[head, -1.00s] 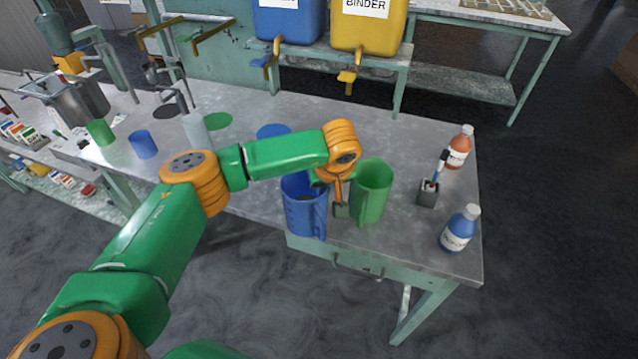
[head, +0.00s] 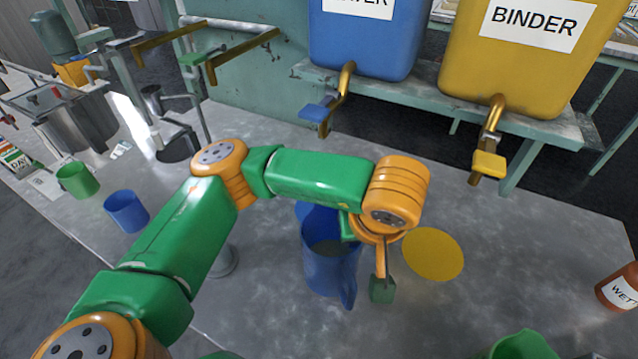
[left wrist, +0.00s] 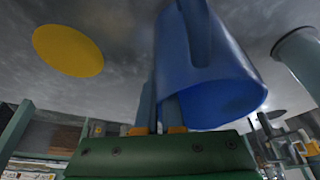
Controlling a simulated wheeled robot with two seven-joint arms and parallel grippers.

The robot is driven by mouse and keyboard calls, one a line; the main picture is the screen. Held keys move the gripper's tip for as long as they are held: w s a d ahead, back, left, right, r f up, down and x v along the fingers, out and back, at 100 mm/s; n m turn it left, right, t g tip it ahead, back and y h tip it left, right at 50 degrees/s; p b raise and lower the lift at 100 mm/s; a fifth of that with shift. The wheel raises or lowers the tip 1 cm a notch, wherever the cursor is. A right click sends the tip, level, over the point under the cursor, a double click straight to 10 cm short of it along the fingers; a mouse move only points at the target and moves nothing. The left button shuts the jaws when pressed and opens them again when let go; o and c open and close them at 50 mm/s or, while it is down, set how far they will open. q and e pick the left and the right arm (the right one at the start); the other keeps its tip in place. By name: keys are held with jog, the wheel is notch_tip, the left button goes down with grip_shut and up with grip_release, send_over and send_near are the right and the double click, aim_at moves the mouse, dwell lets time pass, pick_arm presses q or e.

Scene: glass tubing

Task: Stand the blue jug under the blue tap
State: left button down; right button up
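The blue jug (head: 328,262) stands upright at the middle of the head view, its open top showing and its handle toward the front. My left gripper (head: 379,286) is at its right side. In the left wrist view the gripper's fingers (left wrist: 160,108) close on the wall of the blue jug (left wrist: 220,75), and its mouth shows. The blue tap (head: 318,112) hangs from the blue tank (head: 362,42), behind the jug. A blue disc (head: 303,209) on the bench is partly hidden behind the jug. I cannot tell how high the jug is off the bench. My right gripper is out of view.
A yellow disc (head: 433,254) lies right of the jug, below the yellow tap (head: 489,162) of the binder tank (head: 520,60). A green jug (head: 523,346) is at the bottom edge. A brown bottle (head: 620,287) is at far right. Blue (head: 126,211) and green (head: 77,180) cups stand left.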

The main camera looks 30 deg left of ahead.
pick_arm(q)
jog(key=w+a+p, duration=0.1)
jog(key=w+a, duration=0.2)
jog(key=w, duration=0.1)
jog(key=w+a+p, duration=0.1)
jog(key=w+a, duration=0.2)
jog(key=w, duration=0.1)
jog(key=w+a+p, duration=0.1)
jog(key=w+a, duration=0.2)
jog(key=w, duration=0.1)
jog(key=shift+w+f, duration=0.35)
jog(key=shift+f, duration=0.05)
jog(key=shift+a+f, duration=0.1)
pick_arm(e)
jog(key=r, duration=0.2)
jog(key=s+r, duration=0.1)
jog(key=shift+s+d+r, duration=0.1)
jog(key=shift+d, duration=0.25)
pick_arm(q)
jog(key=c, duration=1.1)
grip_release()
jog(key=shift+o, duration=0.2)
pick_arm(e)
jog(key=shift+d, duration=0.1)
